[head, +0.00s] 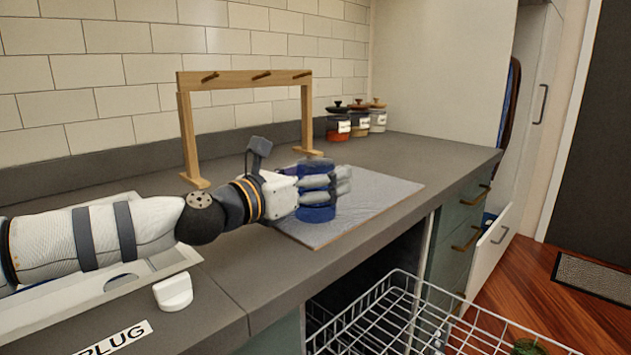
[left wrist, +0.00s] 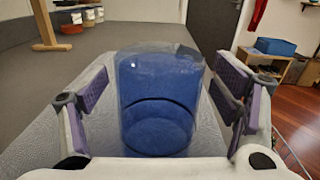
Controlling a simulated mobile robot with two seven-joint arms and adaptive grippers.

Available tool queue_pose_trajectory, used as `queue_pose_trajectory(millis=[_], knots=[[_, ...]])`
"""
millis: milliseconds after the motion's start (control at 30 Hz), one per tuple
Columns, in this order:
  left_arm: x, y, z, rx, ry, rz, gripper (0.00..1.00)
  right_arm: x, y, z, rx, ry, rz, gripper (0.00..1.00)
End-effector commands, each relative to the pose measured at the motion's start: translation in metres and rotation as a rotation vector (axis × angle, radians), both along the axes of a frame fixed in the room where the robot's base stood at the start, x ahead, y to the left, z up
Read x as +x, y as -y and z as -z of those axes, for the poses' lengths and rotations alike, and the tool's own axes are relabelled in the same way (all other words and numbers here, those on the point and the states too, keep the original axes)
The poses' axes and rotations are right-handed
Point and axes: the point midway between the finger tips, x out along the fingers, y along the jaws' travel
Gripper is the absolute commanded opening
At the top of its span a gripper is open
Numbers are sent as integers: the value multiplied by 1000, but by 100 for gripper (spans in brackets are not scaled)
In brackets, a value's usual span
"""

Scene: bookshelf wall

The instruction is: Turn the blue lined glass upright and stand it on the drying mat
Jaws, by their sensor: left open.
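I cannot tell for sure which end is the mouth. My left gripper (head: 341,184) is open around the glass, fingers level, one on each side; small gaps show in the left wrist view (left wrist: 163,92). The fingers hide the glass's middle in the head view. My right gripper is not in view.
A wooden peg rack (head: 245,78) stands behind the mat. Several lidded jars (head: 358,122) are at the back. A white knob-like piece (head: 173,291) and sink (head: 115,278) are front left. A wire dish rack (head: 430,315) is pulled out below the counter. Counter right of the mat is clear.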

Motion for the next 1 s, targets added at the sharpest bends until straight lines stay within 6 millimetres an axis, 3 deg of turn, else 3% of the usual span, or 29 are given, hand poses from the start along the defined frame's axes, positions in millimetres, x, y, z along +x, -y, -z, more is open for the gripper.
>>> queue_pose_trajectory(millis=[67,100,300,467,567,1000], knots=[[0,0,0,0,0,0,82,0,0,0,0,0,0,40],[0,0,0,1,1,0,77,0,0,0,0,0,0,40],[0,0,0,1,1,0,33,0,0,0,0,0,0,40],[0,0,-4,0,3,0,28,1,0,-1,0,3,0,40],[-1,0,-15,1,6,1,16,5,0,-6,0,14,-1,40],[-1,0,-57,0,8,0,16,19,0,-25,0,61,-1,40]])
